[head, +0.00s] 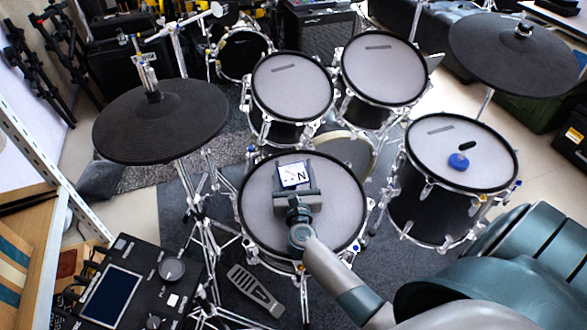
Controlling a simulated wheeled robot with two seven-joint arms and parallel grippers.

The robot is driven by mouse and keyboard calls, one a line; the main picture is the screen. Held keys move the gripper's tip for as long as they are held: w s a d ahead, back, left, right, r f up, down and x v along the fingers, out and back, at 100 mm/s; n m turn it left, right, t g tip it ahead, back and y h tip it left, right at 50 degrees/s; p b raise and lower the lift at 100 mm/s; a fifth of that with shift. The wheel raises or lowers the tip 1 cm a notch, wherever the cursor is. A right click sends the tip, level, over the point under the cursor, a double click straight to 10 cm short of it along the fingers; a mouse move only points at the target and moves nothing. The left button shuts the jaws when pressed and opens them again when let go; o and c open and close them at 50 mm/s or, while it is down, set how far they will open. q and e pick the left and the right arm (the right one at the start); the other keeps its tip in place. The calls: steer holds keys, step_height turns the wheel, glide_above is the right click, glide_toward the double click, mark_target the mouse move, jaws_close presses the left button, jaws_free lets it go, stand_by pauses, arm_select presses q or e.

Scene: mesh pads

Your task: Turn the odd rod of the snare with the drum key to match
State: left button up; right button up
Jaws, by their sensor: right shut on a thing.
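The snare (342,205) stands low in the middle of the head view, with a pale head and a ring of chromed lugs and rods. I cannot tell which rod is the odd one. My right gripper (293,172) is over the snare's head, reached by my arm from the lower right. It is shut on a white square card (293,174) marked N with a thin red line; how high it is above the head is unclear. I cannot make out the drum key. My left gripper is out of view.
The floor tom (432,165), with a blue piece (459,161) and a small black piece (467,145) on it, stands right of the snare. Cymbal pads (160,125) (500,60) overhang left and right. A drum module (115,290) is at lower left.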

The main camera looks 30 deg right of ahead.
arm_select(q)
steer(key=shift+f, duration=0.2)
arm_select(e)
steer(key=shift+f, duration=0.1)
steer(key=o, duration=1.6)
steer(key=shift+c, duration=0.2)
steer(key=shift+f, duration=0.1)
steer(key=shift+s+a, duration=0.3)
steer(key=shift+s, duration=0.2)
steer(key=b+v, duration=0.1)
steer(key=v, duration=1.4)
steer(key=shift+b, duration=0.4)
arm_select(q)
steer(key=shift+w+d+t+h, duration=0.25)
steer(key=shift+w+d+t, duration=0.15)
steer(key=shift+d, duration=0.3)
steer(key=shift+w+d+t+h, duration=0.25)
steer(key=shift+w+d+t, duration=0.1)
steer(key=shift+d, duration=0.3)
arm_select(e)
steer(key=shift+s+a, duration=0.3)
steer(key=shift+s, duration=0.25)
